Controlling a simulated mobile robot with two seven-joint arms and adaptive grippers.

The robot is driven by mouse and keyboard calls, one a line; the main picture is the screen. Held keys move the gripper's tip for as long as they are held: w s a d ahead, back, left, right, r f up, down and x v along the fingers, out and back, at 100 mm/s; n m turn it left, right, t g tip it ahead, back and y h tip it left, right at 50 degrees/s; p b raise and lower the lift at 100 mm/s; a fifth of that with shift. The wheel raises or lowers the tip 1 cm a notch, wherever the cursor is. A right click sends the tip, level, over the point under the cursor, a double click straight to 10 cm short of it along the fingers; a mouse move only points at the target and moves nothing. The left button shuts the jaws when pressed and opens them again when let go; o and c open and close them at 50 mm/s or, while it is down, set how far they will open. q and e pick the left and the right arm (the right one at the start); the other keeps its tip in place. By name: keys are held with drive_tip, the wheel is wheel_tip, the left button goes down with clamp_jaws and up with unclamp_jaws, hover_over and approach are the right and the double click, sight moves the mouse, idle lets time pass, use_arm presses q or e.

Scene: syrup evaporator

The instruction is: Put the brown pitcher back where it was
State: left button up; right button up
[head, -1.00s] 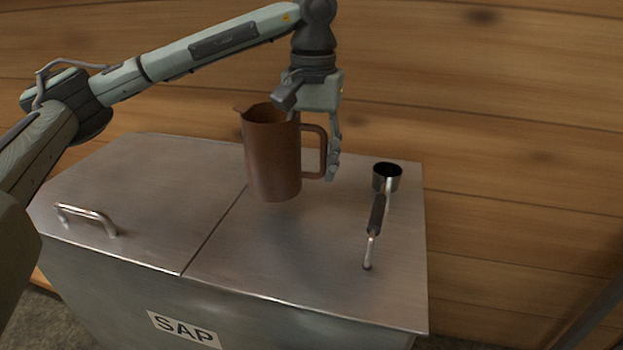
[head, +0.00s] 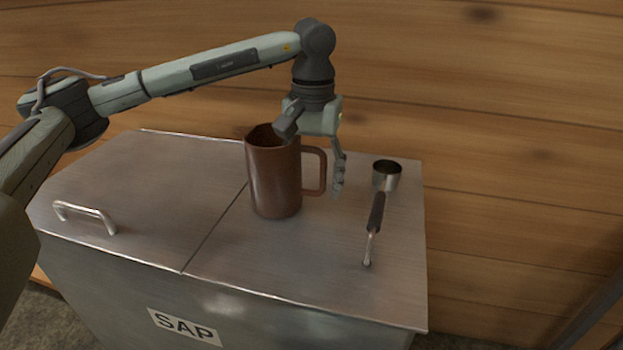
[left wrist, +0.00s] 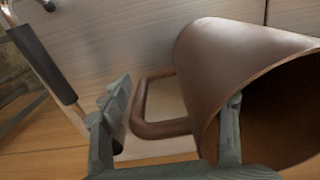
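The brown pitcher (head: 273,180) stands upright on the metal lid of the sap tank, just right of the seam, with its handle (head: 315,168) to the right. My left gripper (head: 313,150) is above its handle side, fingers spread. One finger is at the pitcher's rim; the other hangs to the right of the handle with a gap. In the left wrist view the pitcher (left wrist: 235,75) fills the right side, and its handle lies between the spread fingers (left wrist: 175,125). I cannot tell whether the rim finger touches. My right gripper is not in view.
A metal scoop with a dark grip (head: 376,212) lies on the lid right of the pitcher. The tank lid (head: 150,185) has a bar handle (head: 85,213) on its left half. A SAP label (head: 184,327) is on the front. A wooden wall (head: 500,150) stands behind.

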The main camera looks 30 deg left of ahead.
sight(312, 147)
use_arm(q)
drive_tip(key=shift+r, duration=0.15)
wheel_tip(312, 147, up, 2)
drive_tip(key=shift+w+r, duration=0.1)
wheel_tip(312, 147, up, 9)
drive_tip(key=shift+d+r, duration=0.1)
drive_tip(key=shift+r, duration=0.35)
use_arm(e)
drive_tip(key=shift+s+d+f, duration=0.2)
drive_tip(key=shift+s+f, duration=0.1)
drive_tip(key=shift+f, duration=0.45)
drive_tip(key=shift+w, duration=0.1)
